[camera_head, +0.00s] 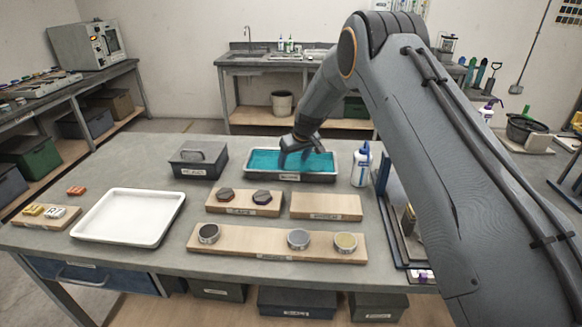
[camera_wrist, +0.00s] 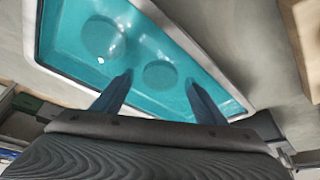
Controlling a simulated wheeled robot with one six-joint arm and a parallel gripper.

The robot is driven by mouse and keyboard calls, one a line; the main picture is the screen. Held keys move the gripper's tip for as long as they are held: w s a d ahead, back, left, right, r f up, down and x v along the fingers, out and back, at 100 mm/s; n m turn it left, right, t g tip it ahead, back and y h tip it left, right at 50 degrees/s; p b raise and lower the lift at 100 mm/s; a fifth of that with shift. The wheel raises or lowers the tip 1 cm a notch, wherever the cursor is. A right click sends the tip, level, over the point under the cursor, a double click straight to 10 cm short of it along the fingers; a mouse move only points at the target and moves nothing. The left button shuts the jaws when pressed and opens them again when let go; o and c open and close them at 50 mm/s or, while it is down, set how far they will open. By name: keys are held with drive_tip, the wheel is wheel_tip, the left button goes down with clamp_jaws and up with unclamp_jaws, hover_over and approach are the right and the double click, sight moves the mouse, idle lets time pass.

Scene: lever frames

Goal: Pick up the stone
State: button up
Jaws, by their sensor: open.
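The teal-filled tray (camera_head: 262,178) stands at the back of the bench, and it also fills much of the wrist view (camera_wrist: 66,68). Two round teal shapes show in it: one (camera_wrist: 103,38) lies farther off at the upper left, the other (camera_wrist: 160,73) lies between my fingertips in the picture. I cannot tell whether either is a stone or part of the tray. My gripper (camera_head: 298,158) is open and points down over the tray, with nothing seen held. Two dark hexagonal pieces, left (camera_head: 226,194) and right (camera_head: 262,197), sit on a wooden board.
A dark lidded box (camera_head: 198,160) is left of the tray, and a white-and-blue bottle (camera_head: 361,166) is close on its right. In front are an empty wooden board (camera_head: 326,207), a board with round samples (camera_head: 270,244) and an empty white tray (camera_head: 128,217).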

drive_tip(key=c, duration=1.2)
drive_tip(key=shift+o, duration=0.2)
drive_tip(key=shift+r, duration=0.15)
